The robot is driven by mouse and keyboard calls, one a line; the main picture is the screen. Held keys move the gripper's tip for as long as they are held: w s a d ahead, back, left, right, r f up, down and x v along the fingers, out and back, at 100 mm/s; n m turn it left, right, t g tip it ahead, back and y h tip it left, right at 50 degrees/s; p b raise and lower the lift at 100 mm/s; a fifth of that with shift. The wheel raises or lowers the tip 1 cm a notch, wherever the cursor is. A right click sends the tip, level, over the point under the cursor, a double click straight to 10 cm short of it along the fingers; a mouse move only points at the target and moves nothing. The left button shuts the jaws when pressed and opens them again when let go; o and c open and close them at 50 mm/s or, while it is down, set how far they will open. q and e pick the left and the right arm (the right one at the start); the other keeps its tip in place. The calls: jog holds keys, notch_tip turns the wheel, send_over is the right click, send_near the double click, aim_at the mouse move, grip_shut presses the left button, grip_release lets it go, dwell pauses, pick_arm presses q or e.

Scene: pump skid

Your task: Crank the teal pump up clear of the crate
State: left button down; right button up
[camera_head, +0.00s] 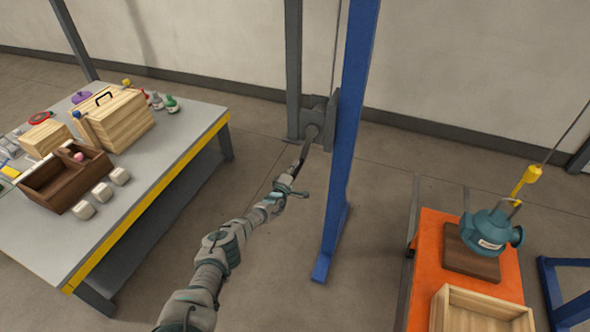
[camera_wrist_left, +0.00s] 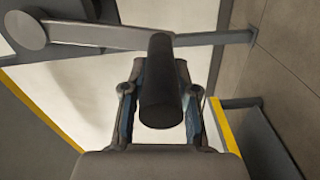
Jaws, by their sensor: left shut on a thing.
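The teal pump (camera_head: 488,230) hangs by its top loop from a yellow hook (camera_head: 527,180) on a taut cable. It is over a dark brown board (camera_head: 468,262); I cannot tell whether it touches it. The open wooden crate (camera_head: 440,312) is in front of the pump at the lower right. My left gripper (camera_head: 288,188) is shut on the crank's dark handle (camera_wrist_left: 160,85), which sits between both fingers in the wrist view. My right gripper is out of view.
The crate and board are on an orange-topped cart (camera_head: 428,250). The blue post (camera_head: 345,150) stands right of my left arm. A grey table (camera_head: 130,195) at left holds wooden boxes and small items. Floor between table and post is clear.

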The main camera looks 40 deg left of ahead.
pick_arm(q)
jog(key=shift+a+r+m, duration=0.3)
jog(key=shift+a+r, duration=0.3)
jog(key=shift+a, duration=0.2)
jog(key=c, duration=0.9)
grip_release()
jog(key=shift+c, duration=0.2)
jog(key=shift+o, duration=0.3)
jog(key=shift+f, duration=0.4)
jog(key=v, duration=1.1)
jog(key=shift+s+d, duration=0.2)
jog(key=shift+s, duration=0.2)
jog(key=shift+f, duration=0.1)
